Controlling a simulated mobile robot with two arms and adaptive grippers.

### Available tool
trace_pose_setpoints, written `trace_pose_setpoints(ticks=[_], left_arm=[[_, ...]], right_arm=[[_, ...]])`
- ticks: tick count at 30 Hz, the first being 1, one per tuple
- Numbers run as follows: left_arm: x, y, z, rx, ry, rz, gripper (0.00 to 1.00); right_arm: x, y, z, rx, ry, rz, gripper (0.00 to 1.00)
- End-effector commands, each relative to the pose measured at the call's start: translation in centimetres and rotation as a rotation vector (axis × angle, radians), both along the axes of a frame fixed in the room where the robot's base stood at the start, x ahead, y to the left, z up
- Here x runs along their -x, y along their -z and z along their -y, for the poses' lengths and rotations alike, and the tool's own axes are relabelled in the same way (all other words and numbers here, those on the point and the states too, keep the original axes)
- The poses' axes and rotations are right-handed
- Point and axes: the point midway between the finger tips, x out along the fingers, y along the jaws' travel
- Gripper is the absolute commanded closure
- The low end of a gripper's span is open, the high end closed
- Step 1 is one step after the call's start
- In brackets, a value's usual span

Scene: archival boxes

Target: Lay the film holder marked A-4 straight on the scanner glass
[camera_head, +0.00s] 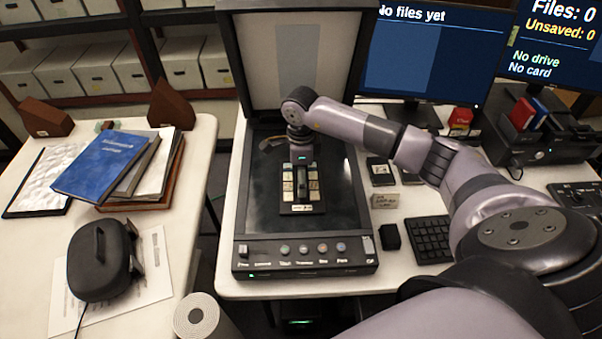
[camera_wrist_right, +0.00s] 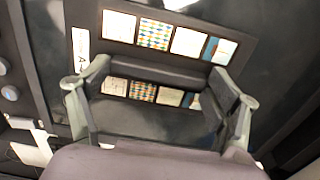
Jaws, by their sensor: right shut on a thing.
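The film holder (camera_head: 301,208) is a dark frame with lit slides in two rows. In the right wrist view, the holder (camera_wrist_right: 178,58) has a white label at its left end; an "A" shows, the rest is unclear. My right gripper (camera_head: 302,178) is over the holder from above, with its fingers (camera_wrist_right: 160,82) shut on the raised bar between the rows. The holder is over the dark scanner glass (camera_head: 345,212), near its middle, and looks roughly in line with the scanner's sides. I cannot tell if it touches the glass. My left gripper is not in view.
The scanner lid (camera_head: 297,58) stands open behind the glass. Small dark holders or cases (camera_head: 380,172), a keyboard (camera_head: 430,239) and monitors (camera_head: 425,55) are to the right. A left table bears books (camera_head: 105,160) and a black case (camera_head: 103,262).

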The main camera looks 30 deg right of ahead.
Motion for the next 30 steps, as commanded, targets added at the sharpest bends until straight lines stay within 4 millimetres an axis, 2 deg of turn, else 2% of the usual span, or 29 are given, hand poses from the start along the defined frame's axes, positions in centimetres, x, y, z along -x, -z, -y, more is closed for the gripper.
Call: trace_pose_setpoints(ticks=[11, 12, 19, 30], left_arm=[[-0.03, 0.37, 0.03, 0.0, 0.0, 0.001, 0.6], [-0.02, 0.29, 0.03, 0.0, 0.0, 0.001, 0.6], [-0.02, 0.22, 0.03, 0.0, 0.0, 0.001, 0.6], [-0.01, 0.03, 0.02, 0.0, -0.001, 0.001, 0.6]], right_arm=[[-0.07, 0.72, 0.04, 0.001, 0.0, 0.003, 0.48], [-0.05, 0.66, 0.03, 0.0, 0.0, 0.002, 0.16], [-0.04, 0.58, 0.03, 0.0, 0.0, 0.002, 0.0], [-0.05, 0.37, 0.03, 0.0, 0.0, 0.002, 0.0]])
